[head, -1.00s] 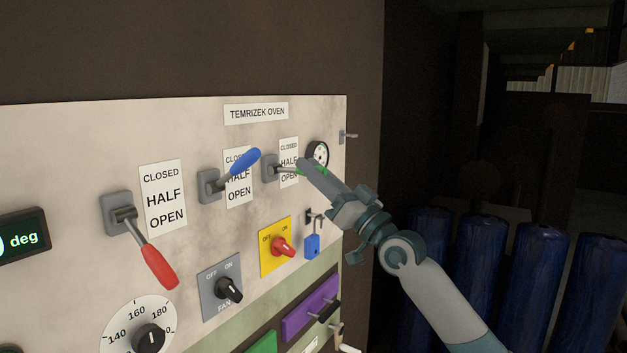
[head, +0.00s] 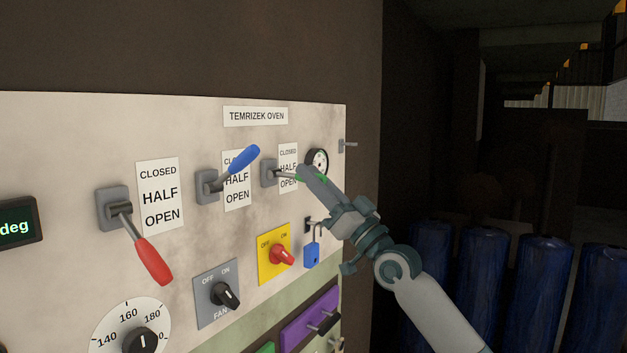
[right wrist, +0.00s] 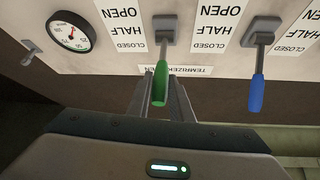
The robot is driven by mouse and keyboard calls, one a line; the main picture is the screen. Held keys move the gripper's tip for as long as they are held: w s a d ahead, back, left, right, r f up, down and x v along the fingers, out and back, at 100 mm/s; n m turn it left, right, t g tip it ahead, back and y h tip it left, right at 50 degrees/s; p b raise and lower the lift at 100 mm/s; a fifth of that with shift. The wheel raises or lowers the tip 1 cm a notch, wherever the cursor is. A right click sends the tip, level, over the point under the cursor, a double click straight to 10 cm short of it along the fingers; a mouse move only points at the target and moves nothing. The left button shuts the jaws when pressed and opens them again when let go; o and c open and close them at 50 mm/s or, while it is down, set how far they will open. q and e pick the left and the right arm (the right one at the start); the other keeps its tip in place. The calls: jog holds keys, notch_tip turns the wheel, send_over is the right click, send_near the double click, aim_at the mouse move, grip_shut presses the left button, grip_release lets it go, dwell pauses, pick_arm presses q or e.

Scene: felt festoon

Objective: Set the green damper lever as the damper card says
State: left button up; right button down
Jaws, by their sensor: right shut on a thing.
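The green damper lever (right wrist: 160,84) sits between the fingers of my right gripper (right wrist: 167,85) in the right wrist view, and the gripper is shut on it. In the head view my right gripper (head: 304,175) covers most of the green handle; its grey bracket (head: 270,172) and part of the rod show. The lever sticks out from the panel near the HALF line of its CLOSED/HALF/OPEN label (head: 288,156); its exact setting is hard to tell. The damper card is not seen. My left gripper is out of view.
On the same panel are a blue lever (head: 243,159) tilted up, a red lever (head: 153,262) tilted down, a gauge (head: 317,161), a blue padlock (head: 312,255), a red knob (head: 282,256) and a black fan knob (head: 225,294). Blue cylinders (head: 480,275) stand at right.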

jog(key=c, duration=1.6)
grip_release()
jog(key=shift+d+f, duration=0.1)
